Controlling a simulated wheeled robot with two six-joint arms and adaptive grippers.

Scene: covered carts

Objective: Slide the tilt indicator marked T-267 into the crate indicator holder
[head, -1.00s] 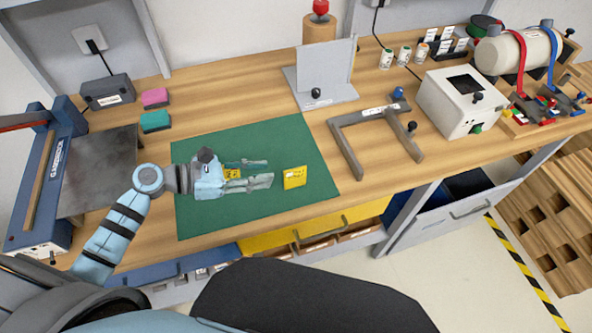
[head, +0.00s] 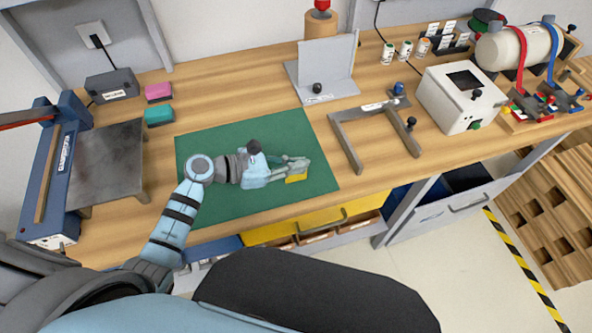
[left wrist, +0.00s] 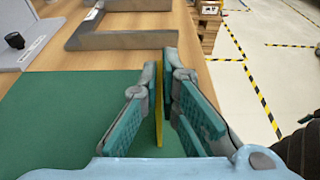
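A thin yellow plate (head: 296,178), the likely tilt indicator, stands upright at the right part of the green mat (head: 225,205). Its marking is not readable. My left gripper (head: 303,169) reaches over the mat from the left with its fingers around the plate. In the left wrist view the yellow plate (left wrist: 158,110) shows edge-on between the fingertips (left wrist: 161,80), which look closed on it. The gripper hides much of it in the head view. I cannot tell for certain which fixture is the crate indicator holder. My right gripper is not in view.
A grey U-shaped frame (head: 345,143) lies right of the mat. Behind it stands a grey upright panel (head: 325,63) on a base with a black knob. A white box (head: 452,108) stands farther right. Pink (head: 158,92) and teal (head: 158,115) blocks lie at the back left.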

